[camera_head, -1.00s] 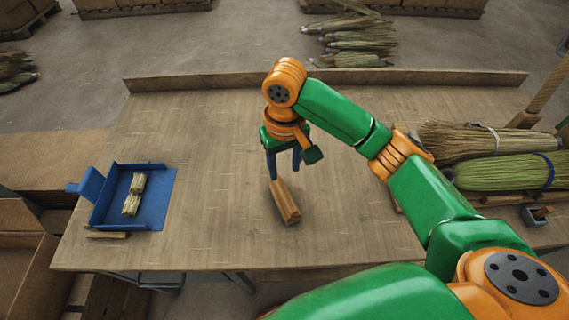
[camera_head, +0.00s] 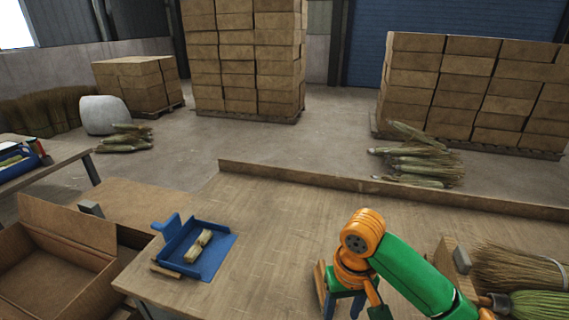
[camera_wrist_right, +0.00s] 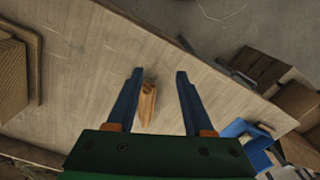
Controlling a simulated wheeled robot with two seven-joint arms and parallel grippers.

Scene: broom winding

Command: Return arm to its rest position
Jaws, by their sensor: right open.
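My right arm (camera_head: 415,275), green and orange, reaches in from the lower right of the head view over the wooden table (camera_head: 270,230). Its gripper (camera_head: 343,306) points down near the bottom edge, partly cut off by the frame. In the right wrist view, the gripper (camera_wrist_right: 159,72) has its two blue fingers spread wide with nothing between the tips. A wooden block (camera_wrist_right: 148,103) lies on the table below, showing between the fingers but not gripped. In the head view, a brown piece (camera_head: 320,283) shows just left of the gripper. My left gripper is not in view.
A raised ledge (camera_head: 400,195) runs along the far edge. Broom heads (camera_head: 515,268) lie at the right. An open cardboard box (camera_head: 65,265) stands left. The middle table is clear.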

